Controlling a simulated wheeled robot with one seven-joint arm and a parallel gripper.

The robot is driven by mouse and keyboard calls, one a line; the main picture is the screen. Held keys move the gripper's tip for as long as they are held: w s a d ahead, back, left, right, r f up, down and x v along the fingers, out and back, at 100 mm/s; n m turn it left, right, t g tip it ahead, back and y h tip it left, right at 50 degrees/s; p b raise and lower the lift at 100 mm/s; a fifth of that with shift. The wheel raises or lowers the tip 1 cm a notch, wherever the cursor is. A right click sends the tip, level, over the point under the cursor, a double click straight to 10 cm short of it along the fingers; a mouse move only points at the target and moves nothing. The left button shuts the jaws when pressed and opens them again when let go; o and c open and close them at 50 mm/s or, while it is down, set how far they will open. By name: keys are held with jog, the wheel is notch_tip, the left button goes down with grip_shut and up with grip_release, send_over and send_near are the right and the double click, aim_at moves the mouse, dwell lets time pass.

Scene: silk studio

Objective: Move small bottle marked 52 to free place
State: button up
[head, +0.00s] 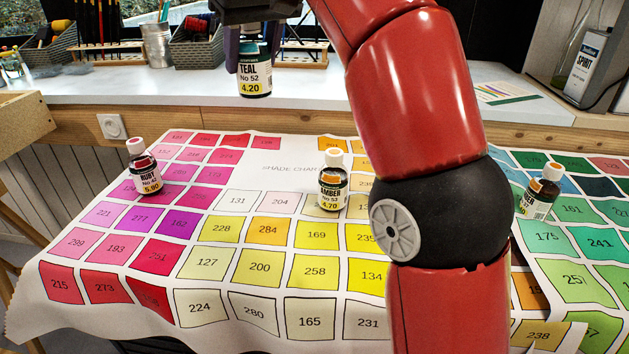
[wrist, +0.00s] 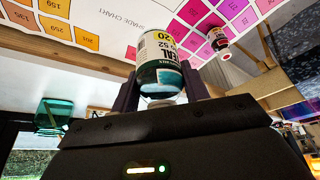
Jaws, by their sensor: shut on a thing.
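The small bottle marked 52 (head: 254,77), labelled TEAL No 52 and 4.20, is held upright in the air in the head view. My gripper (head: 250,45) is shut on its upper part. In the wrist view the teal bottle (wrist: 160,68) is between the two dark fingers of my gripper (wrist: 158,90). In the head view it hangs in front of the back counter. The shade chart cloth (head: 290,170) lies on the table with coloured numbered squares.
The white counter (head: 120,85) behind holds baskets (head: 197,45) and a SPIRIT can (head: 586,65). The chart's front left is clear.

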jog(key=shift+s+f+b, duration=0.1)
jog(key=shift+f+b, duration=4.85)
jog(key=shift+f, duration=5)
jog(key=o, duration=1.1)
jog(key=shift+f, duration=0.15)
jog(key=shift+c, duration=0.2)
jog(key=p+v, duration=0.3)
jog(key=v, duration=0.9)
jog(key=shift+r+p, duration=0.2)
jog(key=shift+p, duration=0.15)
jog(key=shift+a, duration=0.1)
